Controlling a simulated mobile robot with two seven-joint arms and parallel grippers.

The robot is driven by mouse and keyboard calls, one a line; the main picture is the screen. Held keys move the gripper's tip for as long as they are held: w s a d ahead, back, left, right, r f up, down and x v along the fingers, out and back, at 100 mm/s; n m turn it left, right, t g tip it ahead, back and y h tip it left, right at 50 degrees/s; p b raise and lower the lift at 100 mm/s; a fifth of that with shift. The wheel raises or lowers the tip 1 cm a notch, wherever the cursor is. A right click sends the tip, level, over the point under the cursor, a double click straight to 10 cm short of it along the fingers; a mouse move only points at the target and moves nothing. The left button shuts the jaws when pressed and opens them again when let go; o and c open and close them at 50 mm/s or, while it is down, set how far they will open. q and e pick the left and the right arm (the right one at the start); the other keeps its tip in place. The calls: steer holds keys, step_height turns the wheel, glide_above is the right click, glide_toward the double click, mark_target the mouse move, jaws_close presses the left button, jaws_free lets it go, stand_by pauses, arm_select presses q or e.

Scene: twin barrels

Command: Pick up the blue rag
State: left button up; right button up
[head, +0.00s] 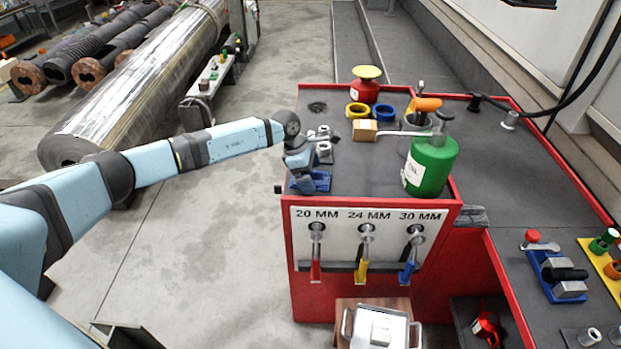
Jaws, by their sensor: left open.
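What looks like the blue rag (320,183) lies at the left front corner of the red cart's dark top in the head view. It is small, and part of it is hidden behind my left wrist. My left gripper (324,142) is over the cart top, just behind the blue rag in the picture. Its jaws are open, and I see nothing held between them. It appears apart from the rag, but its height above the top is hard to judge. My right gripper is not in view.
The red cart (375,260) carries a green canister (430,165), a red can with a yellow top (366,85), a wooden-headed brush (365,130) and yellow and blue rings. Wrenches hang on its front panel. A large metal cylinder (150,75) lies at left. Floor between is clear.

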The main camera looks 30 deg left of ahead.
arm_select(q)
steer(key=c, duration=0.9)
step_height(320, 180, up, 20)
steer(key=shift+r, duration=0.1)
steer(key=shift+c, duration=0.3)
